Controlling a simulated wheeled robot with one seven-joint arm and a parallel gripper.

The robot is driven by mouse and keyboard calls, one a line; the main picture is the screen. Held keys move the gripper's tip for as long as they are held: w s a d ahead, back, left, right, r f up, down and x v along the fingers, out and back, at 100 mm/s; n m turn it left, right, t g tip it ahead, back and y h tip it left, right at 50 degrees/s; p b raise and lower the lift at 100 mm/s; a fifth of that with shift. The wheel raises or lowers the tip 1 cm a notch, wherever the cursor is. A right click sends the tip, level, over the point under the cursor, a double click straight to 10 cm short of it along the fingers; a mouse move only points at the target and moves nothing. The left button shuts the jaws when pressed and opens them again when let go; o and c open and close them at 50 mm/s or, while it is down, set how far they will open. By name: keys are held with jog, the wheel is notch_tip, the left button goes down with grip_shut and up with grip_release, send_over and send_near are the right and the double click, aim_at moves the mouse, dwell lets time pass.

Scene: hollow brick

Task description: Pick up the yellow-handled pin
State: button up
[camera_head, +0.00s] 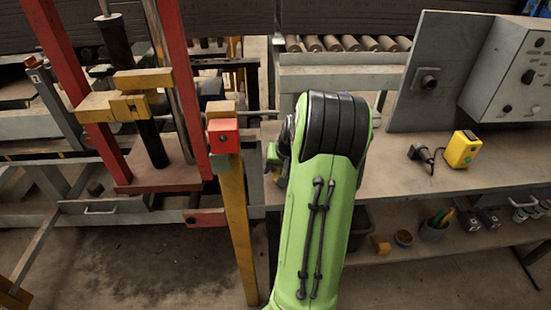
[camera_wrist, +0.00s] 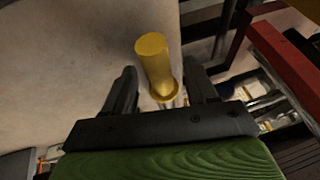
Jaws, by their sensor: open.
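The yellow-handled pin (camera_wrist: 153,62) shows in the wrist view as a yellow cylinder with a wider collar at its lower end. It lies between the two dark fingers of my gripper (camera_wrist: 162,72), with a visible gap on each side. My gripper is open and holds nothing. The pin's shaft below the collar is mostly hidden. In the head view my green arm (camera_head: 325,200) covers most of the gripper, and I cannot clearly make out the pin there.
A red and yellow frame (camera_head: 219,140) stands left of my arm. On the grey bench (camera_head: 385,180) to the right are a yellow box (camera_head: 462,149) and a black plug (camera_head: 418,153). A grey control box (camera_head: 510,75) stands behind. A lower shelf holds small items.

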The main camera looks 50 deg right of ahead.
jog(key=shift+r, duration=0.15)
grip_shut()
